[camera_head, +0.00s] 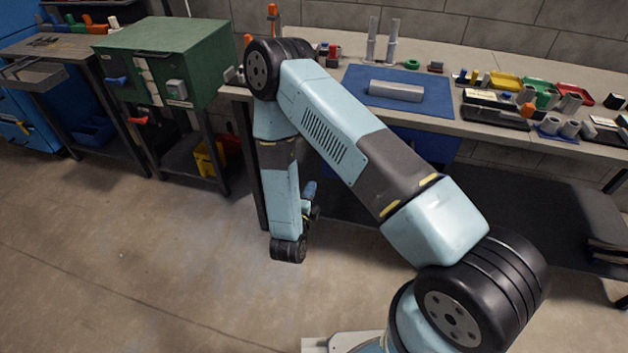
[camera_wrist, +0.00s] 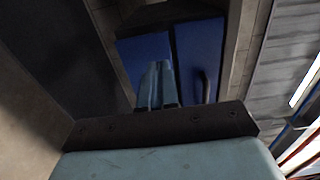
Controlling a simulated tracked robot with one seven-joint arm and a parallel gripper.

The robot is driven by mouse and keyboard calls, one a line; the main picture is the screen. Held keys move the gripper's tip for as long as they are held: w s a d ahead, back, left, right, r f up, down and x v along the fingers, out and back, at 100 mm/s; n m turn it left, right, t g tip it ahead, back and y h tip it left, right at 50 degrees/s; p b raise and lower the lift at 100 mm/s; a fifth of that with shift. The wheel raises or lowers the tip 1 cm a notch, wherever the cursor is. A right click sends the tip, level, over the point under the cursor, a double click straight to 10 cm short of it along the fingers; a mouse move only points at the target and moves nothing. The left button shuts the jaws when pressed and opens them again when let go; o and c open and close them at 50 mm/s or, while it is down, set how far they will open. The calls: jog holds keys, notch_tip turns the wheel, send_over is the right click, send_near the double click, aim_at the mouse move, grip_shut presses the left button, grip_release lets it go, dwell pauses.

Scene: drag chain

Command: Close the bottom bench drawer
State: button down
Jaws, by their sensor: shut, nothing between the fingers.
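A blue drawer unit (camera_head: 425,146) sits under the workbench in the head view, mostly hidden by my arm and the bench top. The wrist view, which looks turned on its side, shows two blue drawer fronts side by side: one panel (camera_wrist: 130,58) on the left and another panel (camera_wrist: 200,50) on the right, with a dark bar handle (camera_wrist: 204,88). How far either drawer stands out cannot be told. My gripper (camera_wrist: 158,68) is shut and empty, its fingers pointing toward the left panel and covering part of it. Contact cannot be told.
The workbench (camera_head: 340,92) carries a blue mat (camera_head: 435,105), metal parts and coloured trays. A green cabinet (camera_head: 170,60) on legs stands to the left. A dark low shelf (camera_head: 520,215) lies under the bench at right. The floor (camera_head: 130,260) at front left is clear.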

jog(key=x, duration=1.2)
jog(key=shift+w, duration=0.4)
jog(key=shift+d, duration=0.15)
jog(key=x, duration=0.5)
jog(key=shift+r, duration=0.1)
jog(key=shift+w+r, duration=0.1)
